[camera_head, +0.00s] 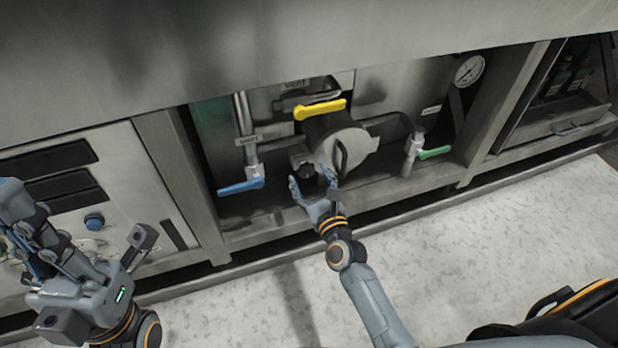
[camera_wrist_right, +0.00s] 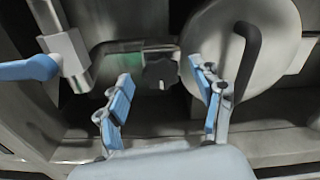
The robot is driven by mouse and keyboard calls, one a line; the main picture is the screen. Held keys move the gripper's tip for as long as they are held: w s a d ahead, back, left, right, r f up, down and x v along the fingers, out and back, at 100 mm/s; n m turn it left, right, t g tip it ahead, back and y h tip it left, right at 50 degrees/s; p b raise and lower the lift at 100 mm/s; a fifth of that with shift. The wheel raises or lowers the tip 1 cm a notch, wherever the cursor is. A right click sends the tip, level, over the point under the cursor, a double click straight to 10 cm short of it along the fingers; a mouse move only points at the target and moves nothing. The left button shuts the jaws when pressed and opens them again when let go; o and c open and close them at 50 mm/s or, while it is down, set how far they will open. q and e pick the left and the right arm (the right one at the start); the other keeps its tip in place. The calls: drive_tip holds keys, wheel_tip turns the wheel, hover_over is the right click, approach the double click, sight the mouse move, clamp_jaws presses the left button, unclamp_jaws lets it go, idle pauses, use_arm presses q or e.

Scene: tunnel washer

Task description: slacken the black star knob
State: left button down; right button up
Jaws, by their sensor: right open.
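The black star knob (camera_head: 307,171) sits low at the left side of a round metal housing, under the machine's top panel. In the right wrist view the knob (camera_wrist_right: 160,73) shows between and beyond the fingertips. My right gripper (camera_head: 314,183) is open in front of the knob, its fingers spread to either side; it also shows in the right wrist view (camera_wrist_right: 160,82). I cannot tell whether a finger touches the knob. My left gripper (camera_head: 22,225) is at the far left, away from the knob, its fingers partly overlapping in view.
A blue lever (camera_head: 241,187) is left of the knob, a yellow lever (camera_head: 320,109) above, a green lever (camera_head: 435,153) to the right. The round housing cover (camera_head: 350,147) has a black handle near my right gripper. A gauge (camera_head: 469,70) is at upper right. The floor in front is clear.

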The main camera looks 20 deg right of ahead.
drive_tip(key=shift+w, duration=0.35)
drive_tip(key=c, duration=1.2)
drive_tip(key=shift+o, duration=0.2)
